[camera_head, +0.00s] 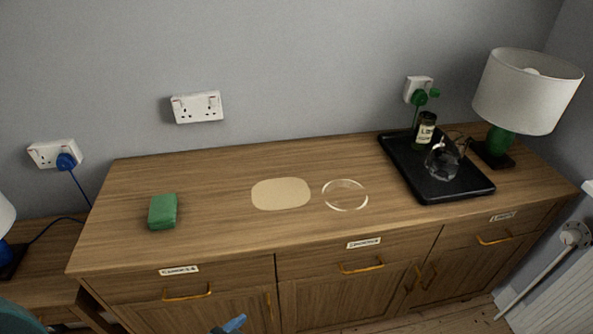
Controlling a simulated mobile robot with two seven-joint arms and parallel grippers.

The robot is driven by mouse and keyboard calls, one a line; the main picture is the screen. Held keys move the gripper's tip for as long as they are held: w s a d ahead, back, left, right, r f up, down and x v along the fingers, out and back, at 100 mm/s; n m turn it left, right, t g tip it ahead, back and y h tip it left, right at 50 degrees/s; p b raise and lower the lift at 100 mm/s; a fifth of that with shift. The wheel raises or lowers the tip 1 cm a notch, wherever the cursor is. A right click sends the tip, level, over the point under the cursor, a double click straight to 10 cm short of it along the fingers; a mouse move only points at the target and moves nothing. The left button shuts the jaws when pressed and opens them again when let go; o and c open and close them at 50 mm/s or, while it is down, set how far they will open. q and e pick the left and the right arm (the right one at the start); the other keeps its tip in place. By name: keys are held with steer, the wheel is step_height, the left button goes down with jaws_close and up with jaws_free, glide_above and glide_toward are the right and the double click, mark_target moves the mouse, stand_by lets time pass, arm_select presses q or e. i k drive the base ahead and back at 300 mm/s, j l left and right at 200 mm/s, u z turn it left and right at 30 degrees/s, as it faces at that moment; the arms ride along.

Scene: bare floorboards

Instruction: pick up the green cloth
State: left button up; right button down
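The green cloth (162,212) looks like a small folded block. It lies on the left part of the wooden sideboard top (220,170), apart from the other things there. A small blue and dark tip shows at the bottom edge, left of centre, in front of the sideboard. It looks like the end of my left gripper (231,325), well apart from the cloth. Too little of it shows to tell whether it is open or shut. My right gripper is not in view.
A beige oval mat (281,193) and a clear round ring or dish (345,195) lie mid-top. A black tray (455,187) at right holds a labelled dark bottle (425,130) and a glassy object (442,160). The top around the cloth is clear.

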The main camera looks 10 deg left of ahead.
mark_target(162, 213)
steer(key=u, duration=1.4)
